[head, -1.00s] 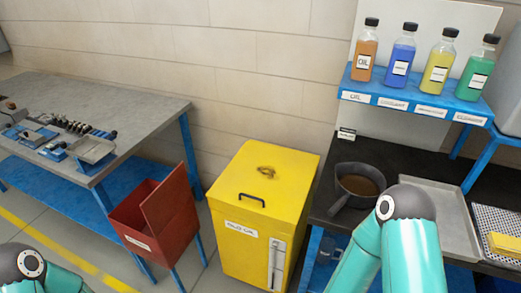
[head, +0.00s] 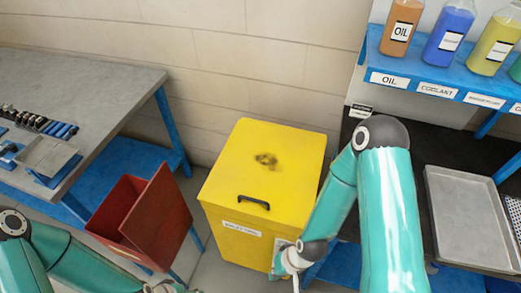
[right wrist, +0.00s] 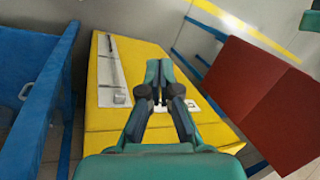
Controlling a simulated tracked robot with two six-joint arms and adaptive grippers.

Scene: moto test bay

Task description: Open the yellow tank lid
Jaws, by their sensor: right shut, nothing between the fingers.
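The yellow tank (head: 235,232) stands on the floor in the middle of the head view. Its lid (head: 285,150) lies flat and closed, with a black handle (head: 253,202) near the front edge and a dark mark around its middle. My right gripper (head: 284,266) is low at the tank's front right corner, below the lid. In the right wrist view my right gripper (right wrist: 161,94) is shut and empty in front of the tank's yellow front (right wrist: 132,68). My left gripper (head: 165,287) is only partly in frame at the bottom edge; its fingers cannot be made out.
An open red bin (head: 145,220) stands left of the tank; it also shows in the right wrist view (right wrist: 262,95). A grey workbench (head: 100,95) is at the left. At the right are a dark counter with a metal tray (head: 462,215) and a blue shelf with bottles (head: 430,68).

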